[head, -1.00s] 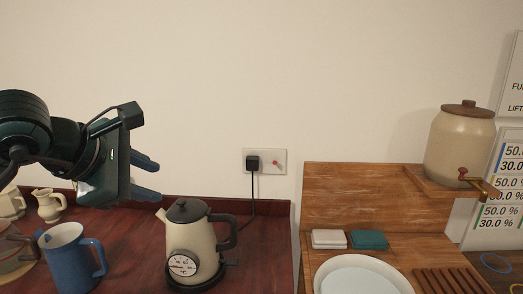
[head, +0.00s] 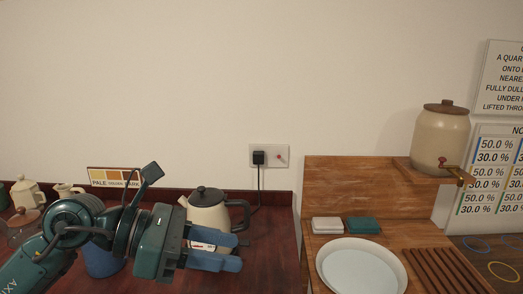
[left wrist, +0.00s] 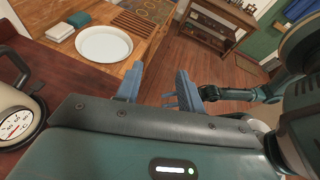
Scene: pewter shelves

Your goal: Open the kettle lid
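The cream kettle (head: 207,214) stands upright on the dark red counter in the head view. Its dark lid (head: 203,195) with a small knob is on top and looks closed. Its black handle (head: 243,212) is on the right side. My left gripper (head: 237,252) is open and empty, in front of the kettle and lower than its lid, hiding its lower body and part of its gauge. In the left wrist view the kettle (left wrist: 12,112) shows at the left edge, beside the open fingers (left wrist: 157,88). My right gripper (left wrist: 208,92) seems to show there, its fingers unclear.
A blue mug (head: 100,262) is partly hidden behind my left arm. A cream jug (head: 66,191) and other pots stand at the far left. A white plate (head: 362,270) and a wooden stand (head: 330,180) are right.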

